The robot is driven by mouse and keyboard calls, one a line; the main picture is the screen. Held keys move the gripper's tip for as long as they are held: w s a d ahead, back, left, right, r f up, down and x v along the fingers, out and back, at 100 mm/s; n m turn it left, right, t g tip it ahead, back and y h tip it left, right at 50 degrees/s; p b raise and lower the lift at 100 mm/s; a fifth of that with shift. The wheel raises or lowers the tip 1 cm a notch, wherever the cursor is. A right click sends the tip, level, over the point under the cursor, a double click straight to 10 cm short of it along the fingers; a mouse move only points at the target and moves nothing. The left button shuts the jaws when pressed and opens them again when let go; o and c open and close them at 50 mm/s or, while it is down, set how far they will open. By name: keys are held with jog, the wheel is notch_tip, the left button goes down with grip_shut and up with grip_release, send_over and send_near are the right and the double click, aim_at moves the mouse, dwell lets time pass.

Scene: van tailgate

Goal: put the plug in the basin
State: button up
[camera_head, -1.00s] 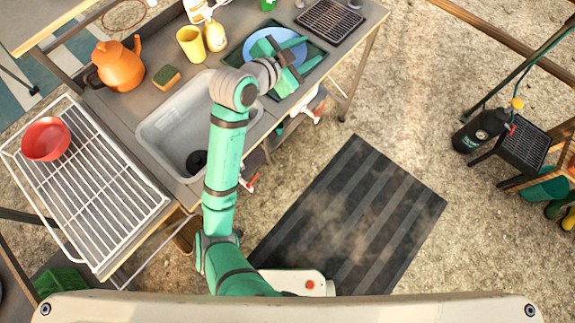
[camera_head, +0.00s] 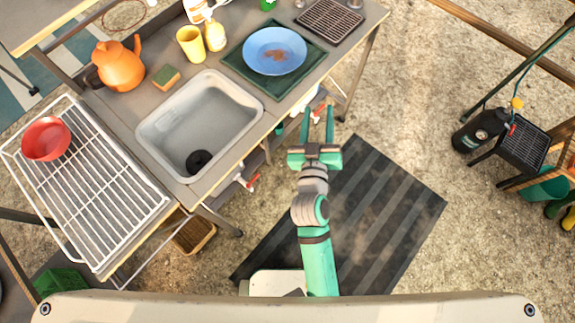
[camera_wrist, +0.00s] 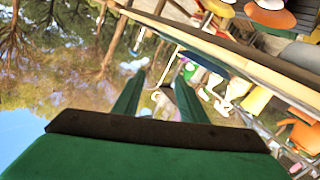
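The grey basin (camera_head: 230,120) is set into the counter in the head view. A black round thing (camera_head: 198,161) lies on its floor near the front left end; it looks like the plug, but I cannot tell it from a dark drain opening. My gripper (camera_head: 319,108) is to the right of the basin, off the counter and above the ground by the dark mat. Its two green fingers are apart with nothing between them. The wrist view also shows the open, empty fingers (camera_wrist: 158,82), with trees, sky and the tilted counter area beyond.
A blue plate (camera_head: 274,45) with a brown stain lies on a green tray (camera_head: 240,72). A sponge (camera_head: 166,76), yellow cup (camera_head: 190,40), yellow bottle (camera_head: 215,35) and orange kettle (camera_head: 120,66) stand behind the basin. A red bowl (camera_head: 46,138) sits on the wire rack (camera_head: 95,200).

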jog(key=s+a+f+g+y, duration=0.15)
jog(key=s+f, duration=0.25)
jog(key=s, duration=0.4)
jog(key=s+a+f+y, duration=0.1)
jog(key=s+a+f, duration=0.15)
jog(key=s, duration=0.55)
jog(key=s+a+r+m, duration=0.1)
jog(key=s+a, duration=0.3)
jog(key=s, duration=0.9)
jog(key=shift+m, duration=0.6)
jog(key=shift+h, duration=0.25)
jog(key=shift+s+a, duration=0.1)
jog(key=shift+s, duration=0.05)
